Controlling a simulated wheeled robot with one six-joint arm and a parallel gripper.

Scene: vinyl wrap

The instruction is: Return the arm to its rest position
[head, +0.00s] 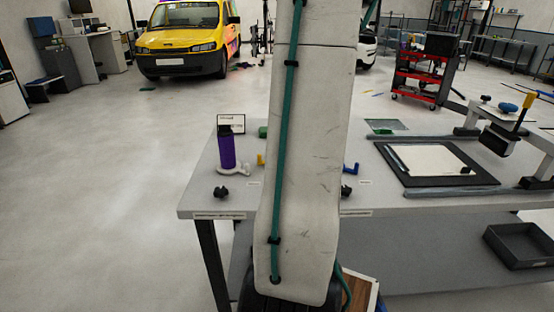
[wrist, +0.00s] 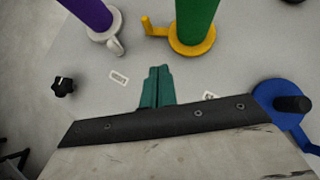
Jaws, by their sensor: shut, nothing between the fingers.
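My arm (head: 308,150), a pale scuffed link with a green cable, stands upright across the middle of the head view. It hides part of the table, and my gripper does not show there. In the wrist view my gripper (wrist: 157,74) has its teal fingers together with nothing between them. The fingers point over the grey tabletop (head: 205,207), between a black knob (wrist: 63,86) and a blue holder (wrist: 270,98) with a black peg.
A purple roll (head: 227,152) stands on a white holder (wrist: 104,36). A green roll (wrist: 196,18) stands on a yellow holder (wrist: 190,42). A black-framed panel (head: 432,160) lies on the right of the table. A yellow van (head: 184,38) and red cart (head: 420,75) stand behind; floor at left is clear.

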